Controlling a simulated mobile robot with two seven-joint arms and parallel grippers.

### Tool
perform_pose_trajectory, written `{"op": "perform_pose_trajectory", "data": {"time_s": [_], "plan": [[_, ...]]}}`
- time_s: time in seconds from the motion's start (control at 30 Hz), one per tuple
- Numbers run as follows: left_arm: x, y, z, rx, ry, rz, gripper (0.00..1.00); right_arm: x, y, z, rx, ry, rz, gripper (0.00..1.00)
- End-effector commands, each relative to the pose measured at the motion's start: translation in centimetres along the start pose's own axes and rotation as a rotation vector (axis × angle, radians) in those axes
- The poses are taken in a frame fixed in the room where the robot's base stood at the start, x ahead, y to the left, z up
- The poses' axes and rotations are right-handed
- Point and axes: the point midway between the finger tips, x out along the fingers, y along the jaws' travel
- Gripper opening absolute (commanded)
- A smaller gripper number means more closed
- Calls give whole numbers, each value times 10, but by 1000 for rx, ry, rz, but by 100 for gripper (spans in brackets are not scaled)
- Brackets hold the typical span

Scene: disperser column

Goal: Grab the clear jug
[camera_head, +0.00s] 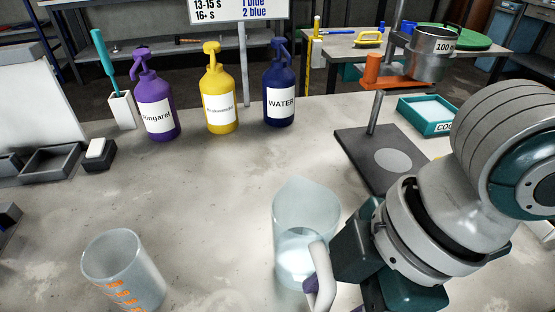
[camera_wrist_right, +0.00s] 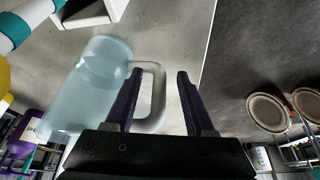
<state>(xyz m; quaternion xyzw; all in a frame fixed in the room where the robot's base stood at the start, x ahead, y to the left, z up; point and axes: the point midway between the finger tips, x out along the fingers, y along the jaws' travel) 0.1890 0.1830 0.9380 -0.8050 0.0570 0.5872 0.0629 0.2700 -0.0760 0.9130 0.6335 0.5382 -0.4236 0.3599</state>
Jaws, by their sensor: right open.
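The clear jug (camera_head: 303,215) stands on the workbench in front of my right arm, with its pale handle (camera_head: 322,278) towards the near side. It also shows in the right wrist view (camera_wrist_right: 95,90), left of my fingers. My right gripper (camera_wrist_right: 158,76) is open. In the right wrist view, the jug's handle (camera_wrist_right: 158,92) appears between the two purple fingers, with a gap to the right finger. Contact with the left finger cannot be told. In the head view the fingers are mostly hidden behind the handle and my wrist. My left gripper is not in view.
A clear beaker with orange marks (camera_head: 125,275) stands at the front left. Purple (camera_head: 157,110), yellow (camera_head: 220,105) and blue (camera_head: 279,95) pump bottles line the back. A dark stand base (camera_head: 350,145) lies behind my right arm. The bench middle is clear.

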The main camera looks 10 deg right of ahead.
Motion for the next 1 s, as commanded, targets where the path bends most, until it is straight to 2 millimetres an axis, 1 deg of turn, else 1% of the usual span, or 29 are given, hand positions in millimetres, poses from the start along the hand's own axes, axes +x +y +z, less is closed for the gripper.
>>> {"op": "perform_pose_trajectory", "data": {"time_s": [0.17,0.27,0.6,0.67,1.0], "plan": [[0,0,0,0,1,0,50,0,0,0,0,0,0,55],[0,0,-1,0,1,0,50,0,0,0,0,0,0,44],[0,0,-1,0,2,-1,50,0,0,0,0,0,0,6],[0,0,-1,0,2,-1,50,0,0,0,0,0,0,0],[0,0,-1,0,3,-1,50,0,0,0,0,0,0,0]]}}
